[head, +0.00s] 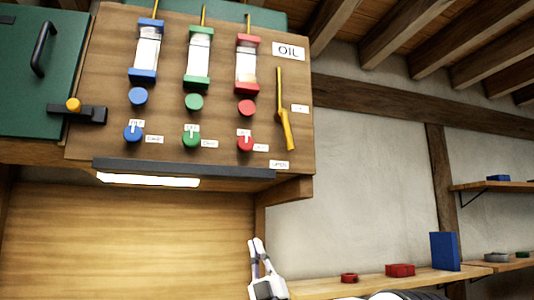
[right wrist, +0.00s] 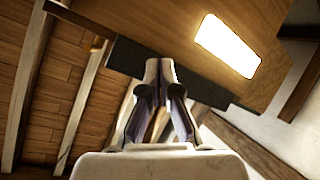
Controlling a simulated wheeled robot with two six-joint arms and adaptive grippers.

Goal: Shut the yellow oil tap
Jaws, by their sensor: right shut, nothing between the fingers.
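The yellow oil tap (head: 288,130) is on the right side of the wooden panel (head: 170,110), below the white OIL sign (head: 289,51). Its lever points down, tilted slightly right, toward a lower label (head: 279,164) that seems to read OPEN. Another small label (head: 299,108), too small to read, is to its right. My right gripper (head: 257,241) is below the panel, well apart from the tap, pointing up with its fingers shut and empty. My left gripper is out of view.
Blue (head: 133,133), green (head: 191,138) and red (head: 245,142) knobs sit left of the tap, under matching sight glasses. A dark ledge with a lit lamp (head: 148,180) runs along the panel's bottom. A shelf at lower right holds a red box (head: 400,270) and blue block (head: 445,251).

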